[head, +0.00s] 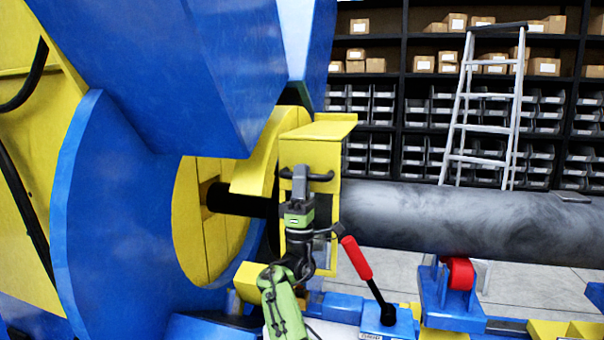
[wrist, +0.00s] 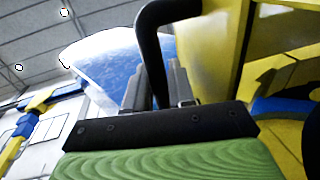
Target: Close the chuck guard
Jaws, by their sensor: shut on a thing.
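The chuck guard (head: 333,130) is a yellow box-like cover beside the chuck (head: 207,205), above the dark bar end. A black handle (head: 321,177) is fixed to its near face. My gripper (head: 299,185) is at that handle, its fingers shut on it. In the wrist view the black handle (wrist: 153,45) runs down between my gripper's fingers (wrist: 157,88). Yellow guard panels (wrist: 208,52) stand just to the right there.
A large grey pipe (head: 440,215) extends right from the guard, above a blue support with a red roller (head: 458,273). A red-handled lever (head: 357,258) stands right of my arm. The blue disc (head: 110,220) fills the left. Shelves and a ladder (head: 485,110) stand behind.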

